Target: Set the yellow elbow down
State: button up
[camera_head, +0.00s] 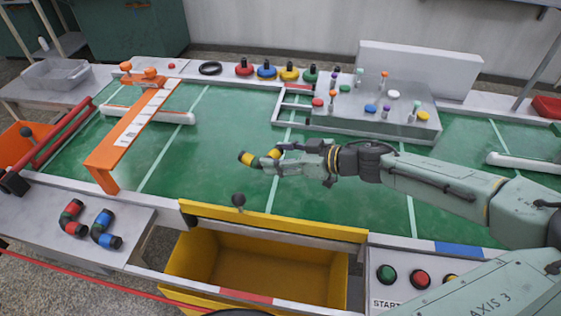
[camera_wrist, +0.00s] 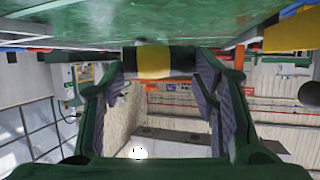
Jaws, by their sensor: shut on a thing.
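The yellow elbow (camera_head: 247,158) is a short bent hose piece with yellow bands and black ends. My gripper (camera_head: 268,162) is shut on it and holds it over the middle of the green belt table (camera_head: 215,140). The gap between elbow and green surface is hard to judge. In the wrist view the yellow elbow (camera_wrist: 154,62) lies crosswise between the two fingertips, with the green surface (camera_wrist: 150,25) at the top of the picture. A red elbow (camera_head: 73,217) and a blue elbow (camera_head: 104,229) lie on the grey side shelf (camera_head: 45,215) at the left.
An orange gantry (camera_head: 132,133) crosses the table at the left. A raised grey panel (camera_head: 372,104) with coloured knobs stands behind my gripper. Green surface left of the gripper is clear.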

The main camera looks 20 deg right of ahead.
aim_at(279, 177)
jog(key=shift+f, duration=1.7)
jog(key=shift+f, duration=0.6)
jog(key=o, duration=1.2)
jog(key=shift+r, duration=0.4)
jog(key=b+v, duration=0.2)
jog(key=v, duration=1)
jog(key=shift+r+b, duration=0.25)
jog(key=shift+b, duration=0.1)
